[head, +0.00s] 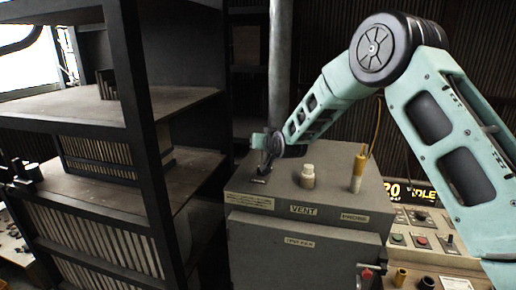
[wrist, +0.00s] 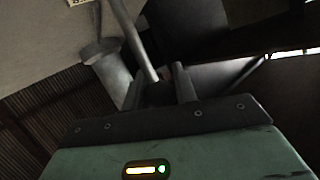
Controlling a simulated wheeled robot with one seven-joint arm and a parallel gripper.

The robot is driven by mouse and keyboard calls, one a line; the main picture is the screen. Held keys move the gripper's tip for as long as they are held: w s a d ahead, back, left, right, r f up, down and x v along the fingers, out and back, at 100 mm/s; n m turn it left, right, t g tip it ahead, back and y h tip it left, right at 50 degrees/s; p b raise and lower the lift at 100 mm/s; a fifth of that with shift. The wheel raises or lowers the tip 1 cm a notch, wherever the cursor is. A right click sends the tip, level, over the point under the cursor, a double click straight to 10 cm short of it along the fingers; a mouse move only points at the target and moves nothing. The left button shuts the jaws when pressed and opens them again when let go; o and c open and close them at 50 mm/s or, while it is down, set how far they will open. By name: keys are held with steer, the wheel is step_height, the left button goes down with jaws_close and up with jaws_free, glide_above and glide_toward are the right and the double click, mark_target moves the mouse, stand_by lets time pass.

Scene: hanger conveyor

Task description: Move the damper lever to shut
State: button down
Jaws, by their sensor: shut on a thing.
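My gripper (head: 266,158) is at the left end of the top, shut on the leftmost lever, which I take as the damper lever. In the head view my fingers mostly hide this lever. In the wrist view a pale grey rod, the lever (wrist: 132,42), runs down to between the two fingers of my gripper (wrist: 159,92). The left label is too small to read, so the lever's setting cannot be told.
A short white-knobbed lever (head: 307,176) stands over the VENT label. A dark shelf rack (head: 135,95) is close on the left, and a grey post (head: 280,75) rises behind my gripper. A button panel (head: 425,240) is at right.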

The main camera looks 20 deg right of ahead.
steer(key=shift+g, duration=0.3)
steer(key=w+d+f+b, duration=0.1)
steer(key=b, duration=0.2)
steer(key=w+d+f+b, duration=0.1)
steer(key=w+b, duration=0.1)
steer(key=b, duration=0.1)
steer(key=shift+w+d, duration=0.1)
steer(key=shift+w, duration=0.1)
steer(key=shift+f, duration=0.3)
steer(key=c, duration=1.1)
jaws_free()
steer(key=shift+w+d, duration=0.1)
steer(key=shift+r+b, duration=0.3)
steer(key=b+v, duration=0.6)
steer(key=v, duration=1.1)
steer(key=shift+s, duration=0.2)
